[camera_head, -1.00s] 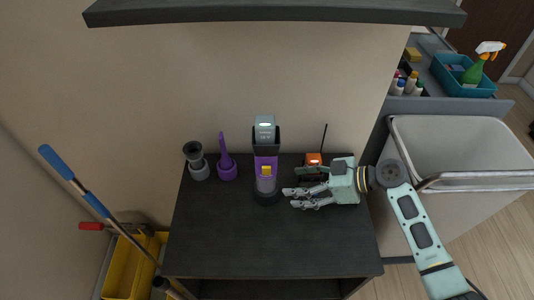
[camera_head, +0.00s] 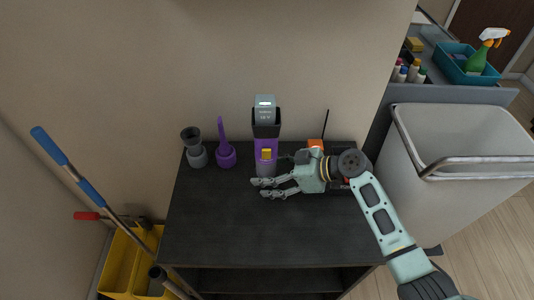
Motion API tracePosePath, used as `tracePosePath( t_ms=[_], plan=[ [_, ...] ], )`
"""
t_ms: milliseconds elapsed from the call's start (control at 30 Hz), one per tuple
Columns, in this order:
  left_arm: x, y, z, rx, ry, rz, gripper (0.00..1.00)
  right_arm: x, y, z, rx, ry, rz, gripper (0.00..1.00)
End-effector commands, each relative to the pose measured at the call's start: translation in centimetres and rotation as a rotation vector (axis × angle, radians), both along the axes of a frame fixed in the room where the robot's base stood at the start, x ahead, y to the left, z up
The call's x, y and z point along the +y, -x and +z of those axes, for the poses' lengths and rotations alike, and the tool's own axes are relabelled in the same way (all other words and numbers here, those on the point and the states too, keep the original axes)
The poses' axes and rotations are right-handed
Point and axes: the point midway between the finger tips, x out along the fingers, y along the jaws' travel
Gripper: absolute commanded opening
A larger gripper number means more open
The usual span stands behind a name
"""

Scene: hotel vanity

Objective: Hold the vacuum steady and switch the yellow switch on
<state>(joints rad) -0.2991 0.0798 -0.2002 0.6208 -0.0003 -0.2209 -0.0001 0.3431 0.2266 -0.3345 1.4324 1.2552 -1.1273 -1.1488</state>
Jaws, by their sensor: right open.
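The handheld vacuum (camera_head: 266,125) stands upright on the dark cabinet top, close to the wall, with a grey upper part and a purple body. The yellow switch (camera_head: 266,154) is on the front of its purple body. My right gripper (camera_head: 263,188) comes in from the right, its two fingers apart and pointing left. Its fingertips are in front of the vacuum's lower part and overlap its base in the picture. I cannot tell whether they touch it. The base is partly hidden by the fingers. My left gripper is not in view.
A grey nozzle (camera_head: 195,148) and a purple attachment (camera_head: 225,156) stand left of the vacuum. An orange and black device (camera_head: 316,144) with an antenna is partly behind my right gripper. The front of the cabinet top (camera_head: 220,235) is clear. A white bin (camera_head: 420,190) stands at the right.

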Motion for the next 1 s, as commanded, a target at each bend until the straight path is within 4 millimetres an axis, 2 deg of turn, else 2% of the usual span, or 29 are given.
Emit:
tracePosePath(
  t_ms=[200,467,500,567,800,867,1000],
  plan=[
    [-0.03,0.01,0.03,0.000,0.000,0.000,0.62,0.02,-0.01,0.04,0.000,0.000,0.000,0.63],
    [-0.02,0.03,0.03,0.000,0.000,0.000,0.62,0.01,0.00,0.03,0.000,0.000,0.000,0.40],
    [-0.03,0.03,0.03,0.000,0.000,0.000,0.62,0.00,0.00,0.02,0.000,0.000,0.000,0.56],
    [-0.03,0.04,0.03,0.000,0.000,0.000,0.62,-0.01,0.00,0.03,0.001,0.000,0.000,0.61],
    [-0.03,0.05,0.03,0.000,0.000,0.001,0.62,-0.01,0.00,0.02,0.001,0.000,0.000,0.62],
    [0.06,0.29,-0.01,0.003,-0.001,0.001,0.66,0.01,-0.01,0.04,0.000,0.000,0.000,0.62],
    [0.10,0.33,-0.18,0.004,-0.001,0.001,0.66,0.44,-0.46,0.48,0.002,0.010,0.008,0.62]
  ],
)
